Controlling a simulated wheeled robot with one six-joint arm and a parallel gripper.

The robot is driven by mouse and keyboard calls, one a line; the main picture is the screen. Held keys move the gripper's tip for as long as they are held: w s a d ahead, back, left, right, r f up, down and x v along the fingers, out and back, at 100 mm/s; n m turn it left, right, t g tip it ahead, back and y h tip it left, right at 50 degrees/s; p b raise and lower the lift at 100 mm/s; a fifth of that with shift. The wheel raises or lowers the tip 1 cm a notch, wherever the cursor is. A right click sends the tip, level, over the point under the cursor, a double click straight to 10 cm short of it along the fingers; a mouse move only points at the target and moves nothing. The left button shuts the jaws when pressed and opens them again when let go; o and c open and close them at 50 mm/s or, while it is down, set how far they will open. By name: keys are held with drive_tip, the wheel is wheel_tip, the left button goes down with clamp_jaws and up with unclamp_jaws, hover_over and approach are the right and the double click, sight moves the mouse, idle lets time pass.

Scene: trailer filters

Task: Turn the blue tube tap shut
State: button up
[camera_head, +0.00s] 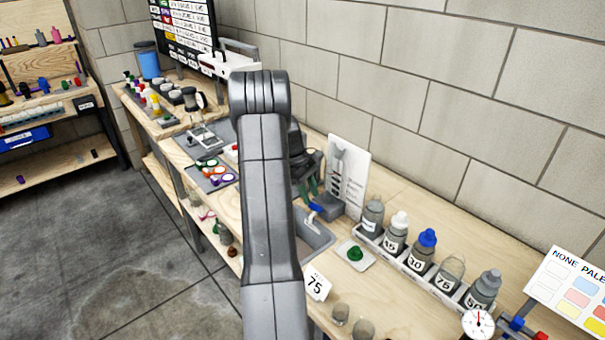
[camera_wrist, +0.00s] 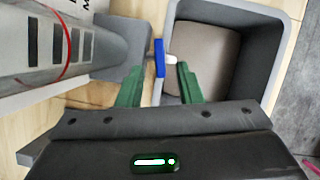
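The blue tap handle (camera_head: 316,208) sits at the near edge of a grey block (camera_head: 333,203), beside the grey basin (camera_head: 318,241). In the wrist view the blue handle (camera_wrist: 159,58) is a narrow upright bar with a short white piece (camera_wrist: 171,59) on its right, over the basin rim. My gripper (camera_wrist: 160,68) is open, with one green finger on each side of the handle's lower end. A gap shows on both sides, and I cannot tell the depth exactly. In the head view my gripper (camera_head: 308,188) is just above the handle, partly hidden by my arm.
A clear tube with black marks and a red ring (camera_wrist: 45,55) stands close at left in the wrist view. In the head view, a rack of bottles (camera_head: 412,268) and a green knob on a white plate (camera_head: 355,253) stand right of the basin. A wall is behind.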

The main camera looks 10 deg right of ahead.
drive_tip(key=v, duration=1.1)
drive_tip(key=shift+b, duration=0.4)
drive_tip(key=shift+o, duration=0.5)
